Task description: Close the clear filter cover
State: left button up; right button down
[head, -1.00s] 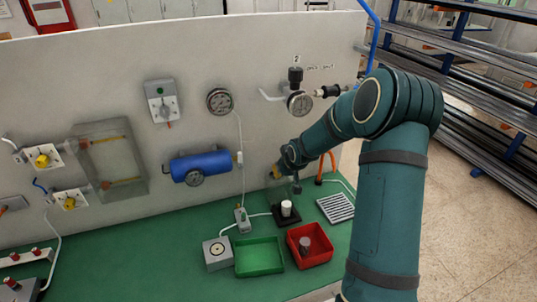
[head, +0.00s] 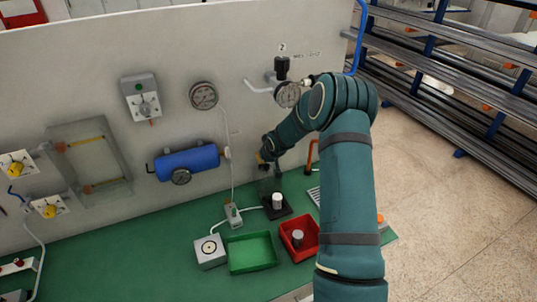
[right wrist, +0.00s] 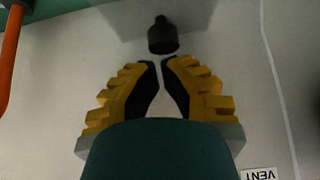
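The filter unit's black base (head: 276,211) stands on the green bench by the panel, with a white filter cylinder (head: 278,201) upright on it. The clear cover (head: 268,186) looks raised behind the white cylinder; it is small and hard to make out. In the right wrist view a black knob (right wrist: 162,36) stands out on a grey, see-through-looking plate. My right gripper (right wrist: 160,63) has its yellow fingers nearly tip to tip with nothing between them, just short of the knob. In the head view the right gripper (head: 262,160) is above the cover. My left gripper is not in view.
A red bin (head: 299,241) with a grey part, a green tray (head: 251,252) and a grey box (head: 209,251) stand in front of the filter. Gauges and a blue cylinder (head: 187,162) are on the panel.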

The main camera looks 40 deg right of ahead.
jog(key=shift+w+d+f, duration=0.1)
jog(key=shift+w+f, duration=0.25)
jog(key=shift+f, duration=0.1)
